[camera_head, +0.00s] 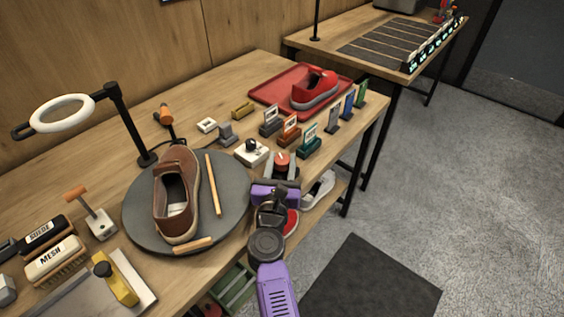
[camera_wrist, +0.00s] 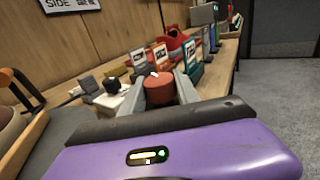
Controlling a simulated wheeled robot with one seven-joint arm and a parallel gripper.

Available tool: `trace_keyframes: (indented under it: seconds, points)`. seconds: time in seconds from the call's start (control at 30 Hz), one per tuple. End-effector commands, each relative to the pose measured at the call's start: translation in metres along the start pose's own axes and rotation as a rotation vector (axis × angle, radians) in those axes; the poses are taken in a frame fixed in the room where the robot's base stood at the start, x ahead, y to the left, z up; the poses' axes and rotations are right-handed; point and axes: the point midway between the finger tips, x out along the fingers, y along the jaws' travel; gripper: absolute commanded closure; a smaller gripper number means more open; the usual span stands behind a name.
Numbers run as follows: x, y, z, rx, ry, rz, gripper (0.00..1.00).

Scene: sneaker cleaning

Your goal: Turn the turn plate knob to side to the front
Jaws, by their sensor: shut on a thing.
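The red-orange knob (camera_head: 282,158) stands near the front edge of the wooden table, right of the turn plate. In the wrist view the knob (camera_wrist: 158,90) sits between the two grey fingers, with a small pale mark on its top. My gripper (camera_head: 283,168) is shut on the knob, reaching it from the front; its fingers also flank it in the wrist view (camera_wrist: 158,96). The round dark grey turn plate (camera_head: 231,184) bears a brown sneaker (camera_head: 174,205), upright, toe toward the back. The knob's lower part is hidden by my gripper.
A white block with a black knob (camera_head: 251,151) stands just left of my gripper. Several small labelled holders, such as a green one (camera_head: 309,143), stand to its right. A ring lamp (camera_head: 62,113) stands behind the plate.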

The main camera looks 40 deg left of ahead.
Motion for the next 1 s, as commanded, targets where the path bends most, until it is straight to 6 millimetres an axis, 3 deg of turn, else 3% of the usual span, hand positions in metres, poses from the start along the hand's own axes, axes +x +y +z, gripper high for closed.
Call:
trace_keyframes:
  seconds: [0.1, 0.13, 0.23, 0.63, 1.0]
  points:
    - [0.0, 0.0, -0.001, -0.001, 0.001, 0.001, 1.0]
    - [0.0, 0.0, -0.001, -0.001, 0.001, 0.001, 0.58]
    - [0.0, 0.0, -0.001, -0.001, 0.001, 0.001, 0.41]
    - [-0.005, 0.0, 0.0, 0.0, 0.001, 0.002, 0.41]
    - [-0.059, 0.0, 0.0, -0.001, 0.002, 0.003, 0.41]
